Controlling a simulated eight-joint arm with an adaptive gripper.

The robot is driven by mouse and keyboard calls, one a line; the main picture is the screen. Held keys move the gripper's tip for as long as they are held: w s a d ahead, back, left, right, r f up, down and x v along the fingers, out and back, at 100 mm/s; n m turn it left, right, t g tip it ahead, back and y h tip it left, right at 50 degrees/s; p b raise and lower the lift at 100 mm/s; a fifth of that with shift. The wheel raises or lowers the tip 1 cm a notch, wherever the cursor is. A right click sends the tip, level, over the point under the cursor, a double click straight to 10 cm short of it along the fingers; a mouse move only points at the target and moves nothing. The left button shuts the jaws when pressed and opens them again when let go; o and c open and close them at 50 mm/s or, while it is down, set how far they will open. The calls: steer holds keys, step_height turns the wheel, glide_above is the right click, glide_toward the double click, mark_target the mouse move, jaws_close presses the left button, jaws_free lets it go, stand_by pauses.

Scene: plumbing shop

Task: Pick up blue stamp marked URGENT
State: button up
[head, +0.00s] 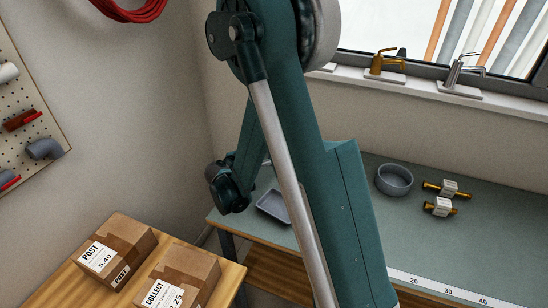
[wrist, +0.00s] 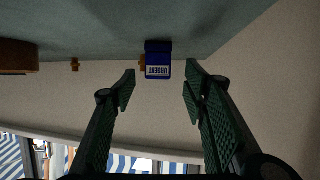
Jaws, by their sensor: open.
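The blue stamp (wrist: 158,60) shows in the wrist view, at the top centre, with a white label reading URGENT that appears upside down. It is on the grey-green bench top (wrist: 100,25), near its edge in the picture. My gripper (wrist: 158,82) is open, its two dark green fingers spread on either side below the stamp in the picture. Nothing is between the fingers, and the stamp lies beyond their tips. In the head view my arm blocks part of the bench, and I cannot make out the stamp or the fingertips there.
In the wrist view a small orange-brown object is beside the stamp, another brass-coloured piece (wrist: 75,64) is left, and a brown block (wrist: 18,56) is farther left. In the head view the bench holds a grey tray (head: 267,208), round grey bowl (head: 394,180) and tagged brass fittings (head: 440,207). Cardboard parcels (head: 117,250) stand lower left.

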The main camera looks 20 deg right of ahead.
steer(key=shift+w+d+f, duration=0.1)
steer(key=shift+w+d, duration=0.05)
steer(key=shift+b+x, duration=0.5)
steer(key=shift+x, duration=2.1)
steer(key=shift+s, duration=0.2)
steer(key=c, duration=1)
